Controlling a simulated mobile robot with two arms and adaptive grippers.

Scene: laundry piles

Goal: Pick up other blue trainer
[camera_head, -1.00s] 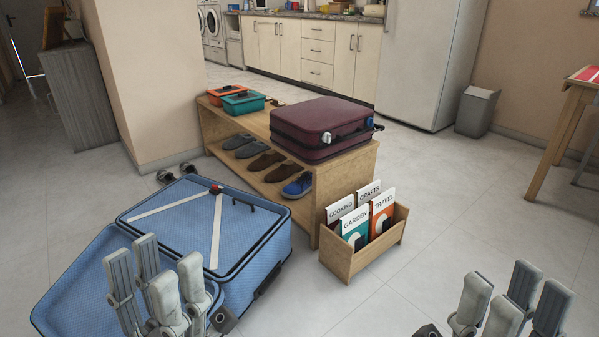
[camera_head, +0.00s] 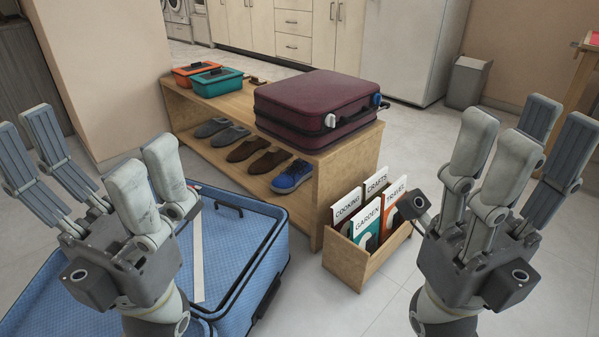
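One blue trainer (camera_head: 291,177) sits on the lower shelf of the wooden bench (camera_head: 345,170), at its right end. No second blue trainer shows in this view. My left gripper (camera_head: 92,150) is raised over the open blue suitcase at the left, with its fingers spread and empty.
Brown shoes (camera_head: 258,157) and grey shoes (camera_head: 222,130) share the shelf. A maroon suitcase (camera_head: 315,105) and lidded boxes (camera_head: 215,80) lie on top. The open blue suitcase (camera_head: 265,240) and a book box (camera_head: 350,265) stand in front.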

